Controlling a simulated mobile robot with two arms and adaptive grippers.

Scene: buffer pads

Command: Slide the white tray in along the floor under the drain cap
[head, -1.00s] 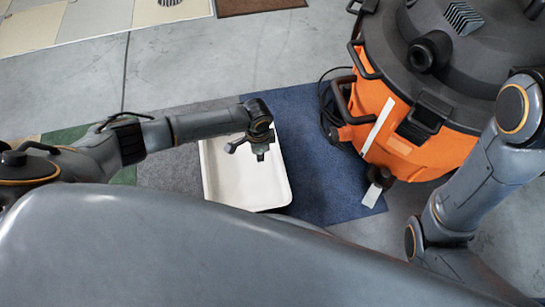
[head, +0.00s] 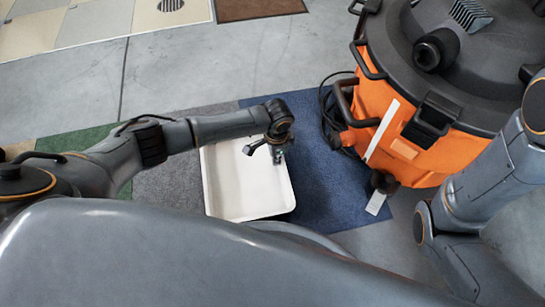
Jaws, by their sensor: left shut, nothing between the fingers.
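The white tray (head: 235,190) lies flat on the floor, across grey and blue mats, left of the orange and black vacuum. The drain cap appears to be the small dark part (head: 383,182) low on the vacuum's front left, with a white strip below it. A gap of blue mat separates tray and cap. My left gripper (head: 277,155) is shut and empty, over the tray's far right part and hiding some of its rim. I cannot tell whether it touches the tray. My right arm comes in at the right; its gripper is out of view.
The vacuum (head: 410,155) stands at the right, with a black cable (head: 330,120) by its left side. The blue mat (head: 325,185) between tray and vacuum is clear. A brown mat (head: 260,8) lies at the back. My own body covers the near floor.

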